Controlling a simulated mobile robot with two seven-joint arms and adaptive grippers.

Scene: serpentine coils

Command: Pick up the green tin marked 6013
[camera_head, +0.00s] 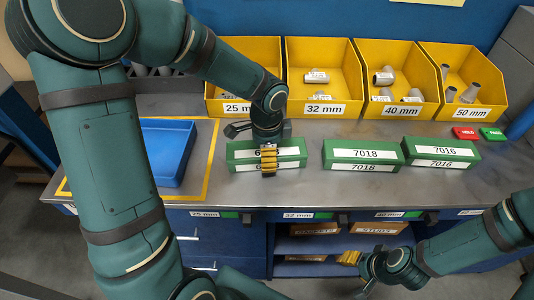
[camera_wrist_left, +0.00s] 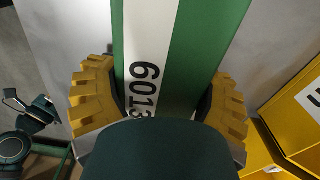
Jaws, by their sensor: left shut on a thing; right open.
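The green tin marked 6013 (camera_head: 240,154) is a long box with white label strips, at the left of three green tins on the grey bench. In the left wrist view the tin (camera_wrist_left: 190,60) lies between the yellow pads, and its number 6013 is readable. My left gripper (camera_head: 268,160) is over its middle and shut on it. The pads also show in the left wrist view (camera_wrist_left: 160,100). Whether the tin touches the bench is hard to tell. My right gripper (camera_head: 352,258) is open and empty, low in front of the bench.
Tins marked 7018 (camera_head: 362,154) and 7016 (camera_head: 442,151) stand to the right. Yellow bins (camera_head: 322,75) with grey fittings line the back. A blue tray (camera_head: 164,150) lies at left. Red (camera_head: 466,133) and green (camera_head: 492,133) blocks sit at right.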

